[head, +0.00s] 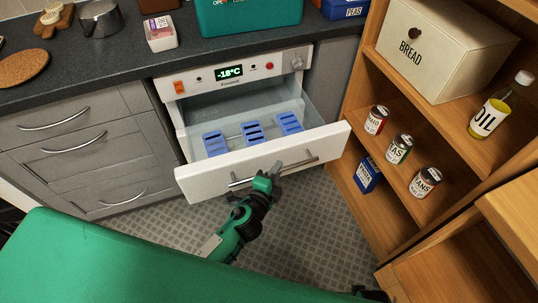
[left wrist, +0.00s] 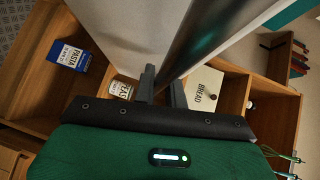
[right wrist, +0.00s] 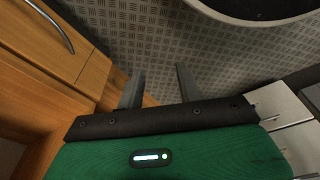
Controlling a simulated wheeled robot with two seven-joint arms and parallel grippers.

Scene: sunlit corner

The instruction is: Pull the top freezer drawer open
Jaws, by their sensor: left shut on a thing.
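The white top freezer drawer (head: 207,184) stands pulled out from the freezer (head: 230,83), whose panel reads -18°C. Its inside shows, with several blue slotted things (head: 252,133) in it. My left gripper (head: 275,172) is at the middle of the drawer's metal bar handle (head: 301,163), shut on it. In the left wrist view the handle (left wrist: 205,35) runs between the two fingers (left wrist: 163,88), beside the pale drawer front. My right gripper (right wrist: 157,85) is open and empty above the grey patterned floor.
A wooden shelf unit (head: 350,200) with cans, a pasta box (head: 367,175) and a bread box (head: 440,50) stands close on the right of the drawer. Grey cabinets (head: 80,150) stand on the left. Floor (head: 310,220) is clear in front of the drawer.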

